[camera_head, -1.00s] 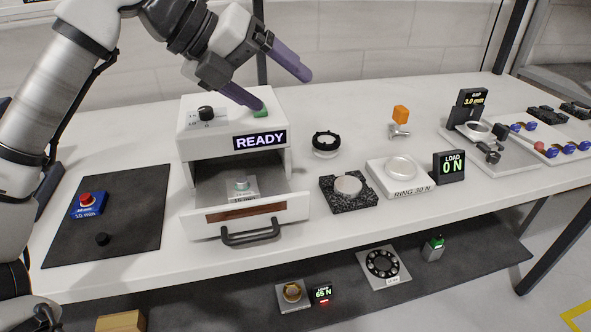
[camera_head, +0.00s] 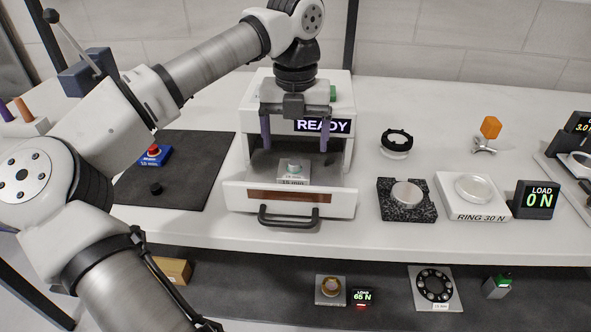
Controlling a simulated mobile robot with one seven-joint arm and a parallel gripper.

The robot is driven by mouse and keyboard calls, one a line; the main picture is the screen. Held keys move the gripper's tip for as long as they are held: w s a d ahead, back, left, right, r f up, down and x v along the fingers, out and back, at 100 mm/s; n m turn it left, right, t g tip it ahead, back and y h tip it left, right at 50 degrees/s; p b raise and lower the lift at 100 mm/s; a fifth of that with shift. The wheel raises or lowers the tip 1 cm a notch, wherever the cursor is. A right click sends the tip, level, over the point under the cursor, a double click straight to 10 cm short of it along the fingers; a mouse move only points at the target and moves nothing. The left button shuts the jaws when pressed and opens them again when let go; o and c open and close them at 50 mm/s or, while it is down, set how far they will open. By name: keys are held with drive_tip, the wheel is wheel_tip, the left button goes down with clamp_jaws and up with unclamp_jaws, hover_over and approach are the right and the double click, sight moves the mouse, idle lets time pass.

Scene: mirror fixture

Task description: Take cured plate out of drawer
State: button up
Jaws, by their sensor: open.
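A white box with a READY display (camera_head: 322,126) stands on the bench, and its drawer (camera_head: 335,202) is pulled out at the front. In the drawer sits a small pale plate (camera_head: 291,178) with a "15 mm" label and a small round greenish part on top. My gripper (camera_head: 295,148) points down in front of the box, its two purple fingers wide apart, above and around the plate's left and right sides. The fingers hold nothing. Whether the fingertips are level with the plate is hard to tell.
A dark mat (camera_head: 185,185) with a blue block with a red button (camera_head: 154,157) lies left. A black granite block (camera_head: 408,215), a RING 30 N scale (camera_head: 478,212) and a black ring fixture (camera_head: 397,142) stand right. The drawer's dark handle (camera_head: 290,218) sticks out in front.

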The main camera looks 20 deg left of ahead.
sight(294, 162)
drive_tip(key=shift+f+p, duration=0.6)
drive_tip(key=shift+f, duration=2.4)
drive_tip(key=c, duration=1.2)
drive_tip(key=shift+o, duration=0.2)
drive_tip(key=shift+a, duration=0.1)
